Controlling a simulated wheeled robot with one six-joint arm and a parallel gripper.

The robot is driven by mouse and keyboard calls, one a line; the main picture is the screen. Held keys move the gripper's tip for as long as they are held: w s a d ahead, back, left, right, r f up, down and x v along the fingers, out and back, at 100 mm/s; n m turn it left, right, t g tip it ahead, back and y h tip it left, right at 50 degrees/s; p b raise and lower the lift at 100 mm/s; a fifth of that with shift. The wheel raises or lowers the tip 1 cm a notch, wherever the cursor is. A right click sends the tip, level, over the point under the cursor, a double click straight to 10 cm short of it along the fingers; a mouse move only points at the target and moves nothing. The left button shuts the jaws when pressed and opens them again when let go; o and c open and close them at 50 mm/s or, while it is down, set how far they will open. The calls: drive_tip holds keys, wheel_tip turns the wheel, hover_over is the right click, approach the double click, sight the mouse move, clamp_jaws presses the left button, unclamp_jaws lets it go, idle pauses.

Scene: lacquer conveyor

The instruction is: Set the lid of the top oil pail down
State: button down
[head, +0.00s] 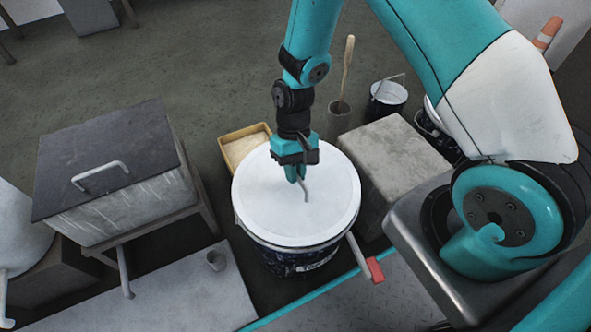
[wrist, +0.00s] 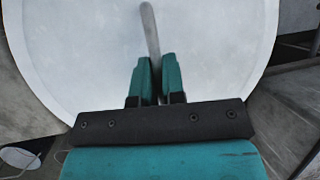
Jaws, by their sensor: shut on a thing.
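The white round lid (head: 262,205) sits over the top of the dark oil pail (head: 285,262), level as far as I can see. Its raised grey handle (head: 306,192) stands near the lid's middle. My gripper (head: 301,178) is over the lid with its fingers shut on that handle. In the wrist view the lid (wrist: 90,50) fills most of the picture, and the handle (wrist: 150,35) runs up from between my teal fingers (wrist: 158,78). I cannot tell whether the lid touches the pail's rim all round.
A red-tipped lever (head: 375,270) sticks out at the pail's lower right. A grey block (head: 390,165) stands to the right, a yellow tray (head: 243,147) behind.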

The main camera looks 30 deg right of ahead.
drive_tip(key=shift+f, duration=0.6)
drive_tip(key=c, duration=1.1)
unclamp_jaws()
